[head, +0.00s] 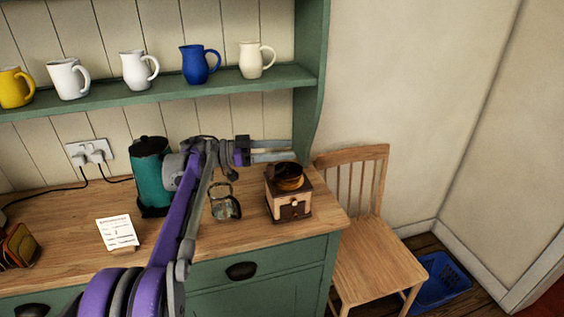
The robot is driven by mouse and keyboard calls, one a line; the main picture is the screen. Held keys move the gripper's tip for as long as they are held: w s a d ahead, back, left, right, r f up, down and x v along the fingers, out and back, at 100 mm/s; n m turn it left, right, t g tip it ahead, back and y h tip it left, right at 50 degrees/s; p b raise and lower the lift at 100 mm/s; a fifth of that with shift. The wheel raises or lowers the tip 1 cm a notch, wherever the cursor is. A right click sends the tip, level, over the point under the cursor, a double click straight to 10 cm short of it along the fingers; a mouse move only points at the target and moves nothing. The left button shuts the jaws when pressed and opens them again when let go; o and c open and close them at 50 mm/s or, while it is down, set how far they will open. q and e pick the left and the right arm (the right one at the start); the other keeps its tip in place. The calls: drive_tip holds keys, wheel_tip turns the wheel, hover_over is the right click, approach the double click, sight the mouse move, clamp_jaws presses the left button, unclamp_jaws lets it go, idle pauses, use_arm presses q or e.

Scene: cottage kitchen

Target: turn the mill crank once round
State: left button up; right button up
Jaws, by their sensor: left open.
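The mill (288,201) is a small wooden box with a pale front, a drawer with a knob, and a dark brass-coloured bowl on top. It stands upright near the right end of the wooden counter. I cannot make out its crank; it may be hidden by my gripper or too small to tell. My left gripper (292,150) is open, its two fingers pointing right, in the picture just above and behind the mill's top. Nothing shows between the fingers. I cannot tell whether it touches the mill. My right gripper is not in view.
A clip-top glass jar (226,208) stands left of the mill, with a teal kettle (148,176) further left. A white card (117,232) stands near the counter's front (185,243). Several jugs line the shelf (172,91) above. A chair (370,250) stands right of the counter.

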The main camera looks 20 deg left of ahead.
use_arm(q)
wheel_tip(320, 180, up, 5)
idle(0.3)
